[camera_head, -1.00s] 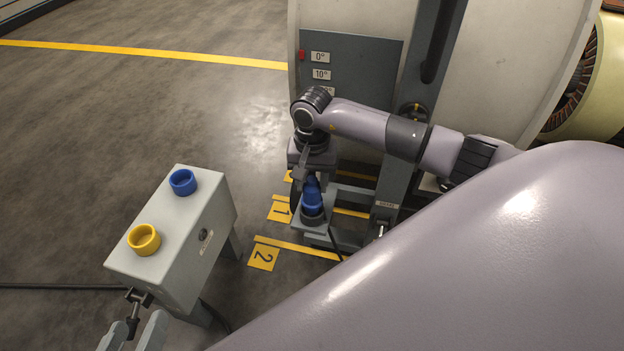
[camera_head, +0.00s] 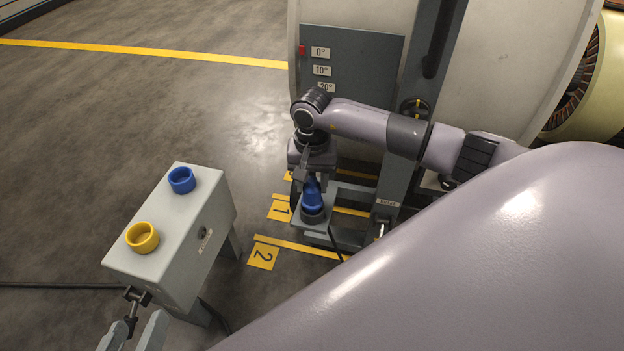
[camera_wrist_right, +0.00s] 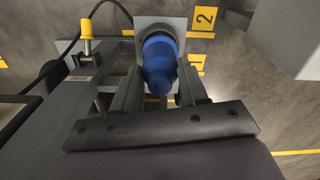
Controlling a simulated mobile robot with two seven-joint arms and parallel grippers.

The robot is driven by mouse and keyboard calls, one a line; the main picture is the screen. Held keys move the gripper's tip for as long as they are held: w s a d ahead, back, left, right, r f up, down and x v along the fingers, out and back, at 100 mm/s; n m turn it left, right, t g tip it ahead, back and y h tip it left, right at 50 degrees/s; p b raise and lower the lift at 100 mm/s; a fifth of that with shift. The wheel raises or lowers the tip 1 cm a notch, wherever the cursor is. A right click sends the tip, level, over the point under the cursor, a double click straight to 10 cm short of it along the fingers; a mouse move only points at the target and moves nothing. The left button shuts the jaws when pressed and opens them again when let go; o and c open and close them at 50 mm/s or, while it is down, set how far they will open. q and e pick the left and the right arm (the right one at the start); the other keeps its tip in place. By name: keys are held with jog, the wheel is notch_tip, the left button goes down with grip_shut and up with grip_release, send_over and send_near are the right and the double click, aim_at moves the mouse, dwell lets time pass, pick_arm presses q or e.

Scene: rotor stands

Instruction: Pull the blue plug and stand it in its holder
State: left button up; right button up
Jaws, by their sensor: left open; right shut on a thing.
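The blue plug (camera_head: 312,194) stands upright in a socket on a low grey bracket by the big machine. My right gripper (camera_head: 305,174) has come down over it and is shut on it. In the right wrist view the plug (camera_wrist_right: 160,65) sits between the two fingers (camera_wrist_right: 160,84), with its lower end at the socket plate (camera_wrist_right: 176,24). The blue ring holder (camera_head: 182,181) is empty on top of the grey box stand. My left gripper (camera_head: 134,330) is open and empty at the bottom left, near the stand's front side.
An empty yellow ring holder (camera_head: 143,238) is on the same stand (camera_head: 188,218). A yellow-tipped lever (camera_wrist_right: 87,40) stands beside the bracket in the wrist view. A dark cable (camera_wrist_right: 95,22) runs close by. Floor between the stand and the bracket is clear.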

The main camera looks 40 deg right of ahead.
jog(key=shift+f+b, duration=0.5)
jog(key=shift+f, duration=0.15)
jog(key=shift+f, duration=0.1)
jog(key=o, duration=1.1)
